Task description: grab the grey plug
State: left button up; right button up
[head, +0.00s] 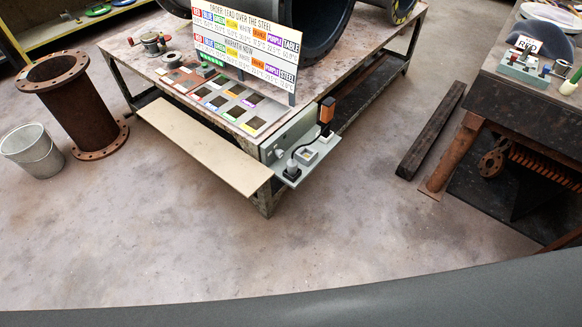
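A small grey shelf with sockets (297,165) is fixed at the front corner of the low steel table (350,75). A dark grey or black plug (292,168) stands on its left part, with a dark cable curving up from it. A paler grey block (308,156) sits beside it to the right. I cannot tell for sure which of these is the grey plug. Neither of my grippers is in view.
An orange and black device (326,111) stands upright behind the shelf. A tan board (205,145) juts from the table's front. A rusty flanged pipe (82,110) and bucket (33,150) stand left. A dark beam (431,130) lies right. The foreground floor is clear.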

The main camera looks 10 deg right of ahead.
aim_at(292, 165)
jog(key=i+l+z, duration=0.25)
jog(key=i+z, duration=0.15)
jog(key=i, duration=0.25)
jog(key=i+z, duration=0.35)
jog(key=i, duration=0.35)
